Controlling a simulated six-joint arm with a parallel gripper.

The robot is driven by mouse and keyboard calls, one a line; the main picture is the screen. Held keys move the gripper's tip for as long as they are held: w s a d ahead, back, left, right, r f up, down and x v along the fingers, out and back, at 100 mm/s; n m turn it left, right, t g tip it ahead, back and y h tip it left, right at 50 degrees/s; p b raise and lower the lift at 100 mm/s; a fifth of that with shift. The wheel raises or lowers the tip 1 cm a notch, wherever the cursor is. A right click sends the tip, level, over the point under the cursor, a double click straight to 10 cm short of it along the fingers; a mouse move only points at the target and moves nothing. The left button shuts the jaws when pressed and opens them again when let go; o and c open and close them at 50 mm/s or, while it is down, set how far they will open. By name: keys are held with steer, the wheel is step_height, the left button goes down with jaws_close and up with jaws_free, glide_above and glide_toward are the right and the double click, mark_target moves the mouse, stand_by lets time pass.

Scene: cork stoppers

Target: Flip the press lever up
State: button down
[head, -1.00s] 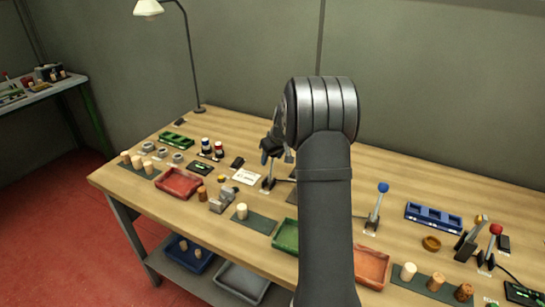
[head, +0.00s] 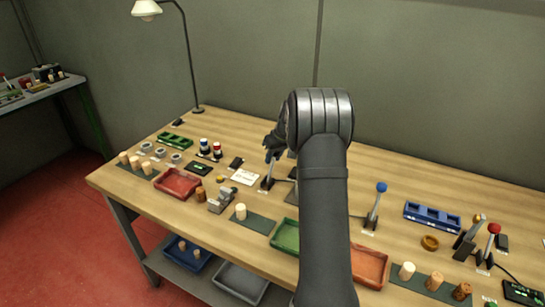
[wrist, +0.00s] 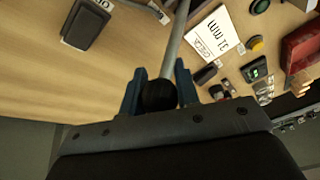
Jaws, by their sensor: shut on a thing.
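A lever with a grey rod (head: 268,176) stands on a small base near the middle of the table. Its black knob (wrist: 158,96) sits between the blue fingers of my gripper (wrist: 160,78) in the wrist view, and the fingers are shut on it. The rod (wrist: 178,35) runs from the knob toward the tabletop. In the head view my gripper (head: 272,148) is at the lever's top and the rod stands close to upright. My arm hides part of the area right of the lever. I cannot read the label at its base.
A white card (wrist: 212,38) lies beside the lever. A blue-knobbed lever (head: 375,205) and a red-knobbed lever (head: 488,245) stand to the right. A red tray (head: 178,184), a green tray (head: 287,235) and several stoppers line the front.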

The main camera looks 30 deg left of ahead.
steer(key=shift+f, duration=0.1)
steer(key=c, duration=1.1)
jaws_free()
